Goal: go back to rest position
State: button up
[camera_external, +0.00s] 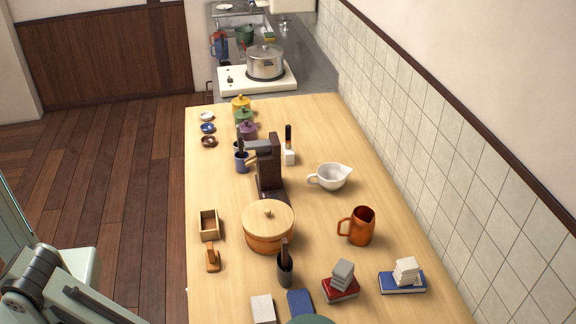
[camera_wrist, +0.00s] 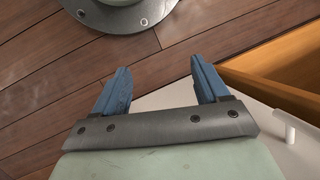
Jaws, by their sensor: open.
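My gripper (camera_wrist: 159,66) shows in the wrist view with its two blue fingers spread apart and nothing between them. It points towards the wooden floor (camera_wrist: 60,100) and a round grey bolted base at the top. In the external view, parts of my arm show at the lower left, and the gripper itself cannot be made out.
The long wooden table (camera_external: 310,130) holds a lidded wooden tub (camera_external: 270,237), an orange jug (camera_external: 361,226), a white spouted bowl (camera_external: 331,178), a small wooden box (camera_external: 209,225) and books with stacked blocks. A pot (camera_external: 265,63) stands on the stove behind. A tiled wall runs along the right.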

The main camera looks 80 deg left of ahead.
jog(key=s+a+n+g+h, duration=0.2)
jog(key=s+a+g, duration=0.1)
jog(key=s, duration=0.4)
jog(key=shift+s+a+r+h, duration=0.15)
jog(key=shift+a+r+h, duration=0.2)
jog(key=shift+a, duration=0.25)
